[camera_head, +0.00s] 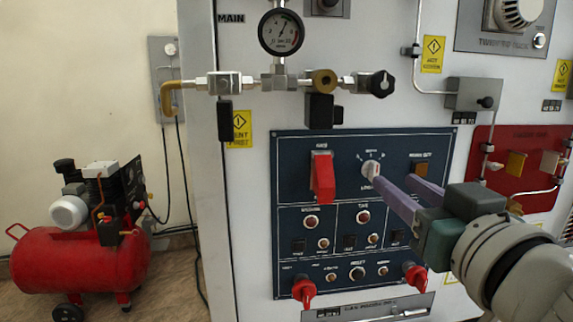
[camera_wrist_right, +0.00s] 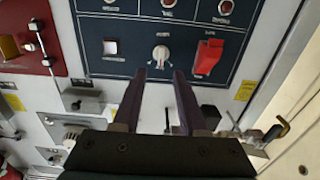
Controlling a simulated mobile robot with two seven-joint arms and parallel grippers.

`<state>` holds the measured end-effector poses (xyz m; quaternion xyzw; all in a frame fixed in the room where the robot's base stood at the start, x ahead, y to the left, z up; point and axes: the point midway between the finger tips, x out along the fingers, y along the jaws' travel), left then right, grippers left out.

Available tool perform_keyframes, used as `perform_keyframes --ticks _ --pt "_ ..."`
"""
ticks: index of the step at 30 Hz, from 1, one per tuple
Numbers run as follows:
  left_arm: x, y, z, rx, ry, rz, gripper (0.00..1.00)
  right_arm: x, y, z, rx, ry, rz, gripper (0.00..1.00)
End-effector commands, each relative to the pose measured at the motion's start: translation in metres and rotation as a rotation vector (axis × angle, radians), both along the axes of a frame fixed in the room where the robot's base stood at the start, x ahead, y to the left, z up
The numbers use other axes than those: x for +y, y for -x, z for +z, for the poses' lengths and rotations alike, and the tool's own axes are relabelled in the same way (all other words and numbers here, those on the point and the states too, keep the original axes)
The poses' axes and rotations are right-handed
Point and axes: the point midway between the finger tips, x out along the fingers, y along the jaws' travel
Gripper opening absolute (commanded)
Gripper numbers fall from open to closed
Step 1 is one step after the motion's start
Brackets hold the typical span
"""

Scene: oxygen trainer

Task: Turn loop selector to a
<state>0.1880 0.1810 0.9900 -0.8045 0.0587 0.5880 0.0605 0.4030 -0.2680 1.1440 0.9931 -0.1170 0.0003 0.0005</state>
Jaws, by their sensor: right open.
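The loop selector is a pale grey-white knob (camera_head: 371,170) on the dark blue panel (camera_head: 291,183), with small marks around its upper side. It also shows in the right wrist view (camera_wrist_right: 160,54), where the picture is turned upside down. Its exact setting is too small to read. My right gripper (camera_head: 394,181) is open, with two purple fingers pointing at the panel. In the right wrist view the gripper (camera_wrist_right: 159,73) has the knob beyond its tips, centred between them. In the head view one fingertip overlaps the knob's lower right edge; I cannot tell whether it touches. My left gripper is not in view.
A red switch cover (camera_head: 322,177) sits left of the knob. A square amber button (camera_head: 419,168) is to the right, partly behind a finger. A gauge (camera_head: 281,32) and piping run above. A red compressor (camera_head: 80,255) stands on the floor at left.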

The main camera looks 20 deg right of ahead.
Motion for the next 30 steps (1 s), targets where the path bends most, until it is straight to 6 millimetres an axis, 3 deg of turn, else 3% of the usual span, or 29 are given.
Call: perform_keyframes --ticks 3,9,21,30 --pt "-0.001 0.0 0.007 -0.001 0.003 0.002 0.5 -0.005 -0.022 0.003 -0.001 0.003 0.0 0.42" --pt "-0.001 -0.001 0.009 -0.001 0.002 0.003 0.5 -0.011 -0.046 0.001 0.001 0.0 -0.001 0.42" --pt "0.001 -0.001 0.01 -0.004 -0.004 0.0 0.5 -0.013 -0.053 0.0 0.001 0.0 -0.001 0.41" --pt "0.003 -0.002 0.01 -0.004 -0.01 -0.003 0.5 -0.013 -0.052 0.0 0.002 0.0 -0.001 0.07"
